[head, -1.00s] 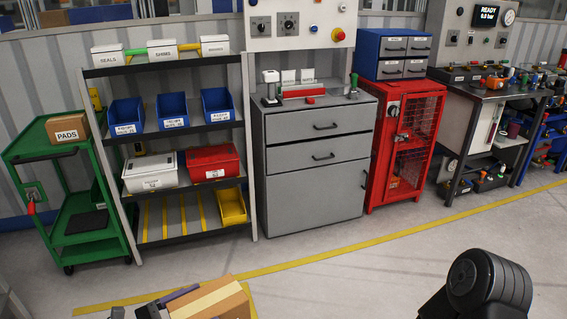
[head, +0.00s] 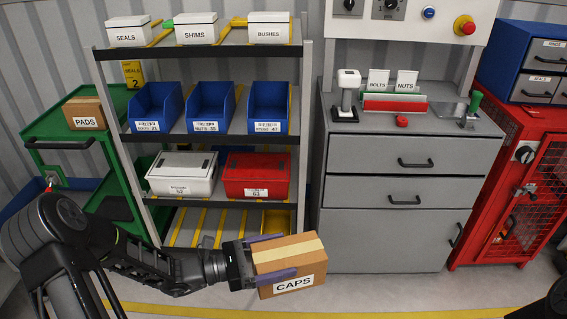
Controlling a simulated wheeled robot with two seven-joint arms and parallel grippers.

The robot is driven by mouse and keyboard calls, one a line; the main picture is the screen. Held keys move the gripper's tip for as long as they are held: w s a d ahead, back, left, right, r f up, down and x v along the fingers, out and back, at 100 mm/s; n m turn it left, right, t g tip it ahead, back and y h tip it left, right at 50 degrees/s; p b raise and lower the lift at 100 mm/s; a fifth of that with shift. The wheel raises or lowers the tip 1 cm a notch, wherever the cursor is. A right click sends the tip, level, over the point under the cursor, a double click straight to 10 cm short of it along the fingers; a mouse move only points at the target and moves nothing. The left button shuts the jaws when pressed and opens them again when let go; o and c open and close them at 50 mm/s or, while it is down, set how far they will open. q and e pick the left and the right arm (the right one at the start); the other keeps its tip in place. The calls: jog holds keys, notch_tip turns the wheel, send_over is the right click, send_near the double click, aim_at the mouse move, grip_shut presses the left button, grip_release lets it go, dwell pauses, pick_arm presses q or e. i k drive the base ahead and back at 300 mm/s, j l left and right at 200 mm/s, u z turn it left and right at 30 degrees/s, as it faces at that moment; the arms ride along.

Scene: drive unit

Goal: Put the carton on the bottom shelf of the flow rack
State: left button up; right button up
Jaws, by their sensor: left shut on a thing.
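The carton (head: 292,272) is a brown box with a tan tape strip and a CAPS label. My left gripper (head: 272,258) is shut on it, with one purple finger along its far side and one across its near side. It is held in the air in front of the flow rack (head: 303,150). The bottom shelf (head: 205,224) has yellow slide strips and looks empty on its left and middle. My right gripper is out of view.
Above, a white bin (head: 183,174) and a red bin (head: 257,175) fill the shelf. The grey cabinet (head: 400,235) stands right of the rack. The green cart (head: 65,143) with a PADS box (head: 86,114) stands left. Floor shows in front.

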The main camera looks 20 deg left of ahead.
aim_at(247, 229)
jog(key=i+l+u, duration=0.55)
jog(key=i, duration=0.3)
